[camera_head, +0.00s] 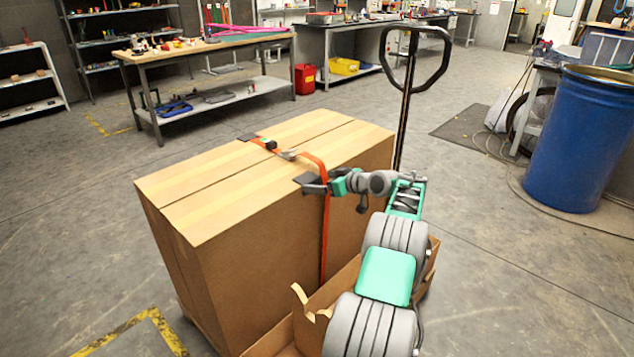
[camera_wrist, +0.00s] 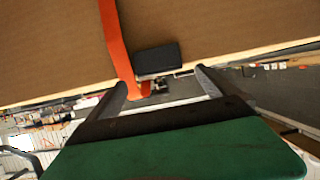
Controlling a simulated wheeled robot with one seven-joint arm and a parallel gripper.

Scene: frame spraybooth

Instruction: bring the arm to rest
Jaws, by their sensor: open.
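My gripper (camera_head: 310,184) is at the near upper edge of a large cardboard box (camera_head: 230,265), close to an orange strap (camera_head: 324,240) that runs over the box and down its side. In the wrist view, my gripper (camera_wrist: 164,86) is open, with two dark fingers apart. The orange strap (camera_wrist: 117,40) and a dark block (camera_wrist: 158,58) on the box (camera_wrist: 220,30) show beyond the fingertips. I cannot tell whether a finger touches the strap or box. My arm (camera_head: 385,275) is bent, reaching up from the lower right to the box.
An open, smaller carton (camera_head: 335,300) stands against the large box, below my arm. A black pallet-jack handle (camera_head: 405,90) rises behind the box. A blue barrel (camera_head: 575,145) stands at right. A workbench (camera_head: 205,45) stands behind at left. Open floor lies right of the box.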

